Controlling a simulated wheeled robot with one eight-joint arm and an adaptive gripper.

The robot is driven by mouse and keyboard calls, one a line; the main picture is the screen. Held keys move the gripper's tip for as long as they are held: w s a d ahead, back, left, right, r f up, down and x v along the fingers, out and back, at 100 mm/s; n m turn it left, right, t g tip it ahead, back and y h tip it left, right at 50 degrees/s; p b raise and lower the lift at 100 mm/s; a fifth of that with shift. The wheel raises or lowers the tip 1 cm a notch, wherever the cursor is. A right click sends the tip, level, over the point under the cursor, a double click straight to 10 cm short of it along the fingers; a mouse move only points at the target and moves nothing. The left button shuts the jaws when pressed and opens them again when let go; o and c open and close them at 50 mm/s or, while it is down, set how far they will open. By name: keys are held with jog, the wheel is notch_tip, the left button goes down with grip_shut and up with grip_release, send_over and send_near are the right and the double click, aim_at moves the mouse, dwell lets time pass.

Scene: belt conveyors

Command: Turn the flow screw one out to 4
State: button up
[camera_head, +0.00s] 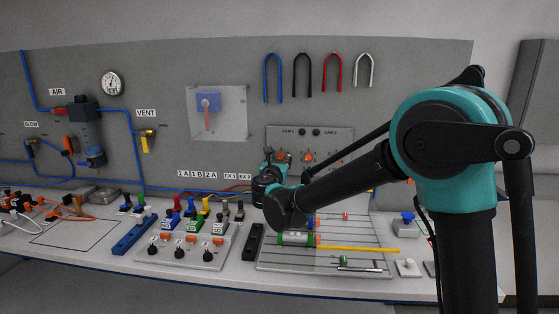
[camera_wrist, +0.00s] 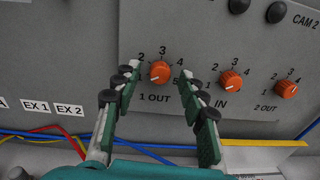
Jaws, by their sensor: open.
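My gripper (camera_wrist: 160,80) is open, with one finger to the left and one to the right of the screw in the picture. Neither finger visibly grips it; I cannot tell the remaining depth. In the head view my gripper (camera_head: 268,160) is at the panel's left side.
The IN screw (camera_wrist: 230,81) is close to the right finger, and the 2 OUT screw (camera_wrist: 287,89) is farther right. Black CAM knobs (camera_wrist: 277,12) are above. Blue hoses (camera_wrist: 160,145) run below. Valves with coloured levers (camera_head: 192,222) stand on the bench below left.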

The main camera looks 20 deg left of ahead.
jog(key=shift+w, duration=0.2)
grip_shut()
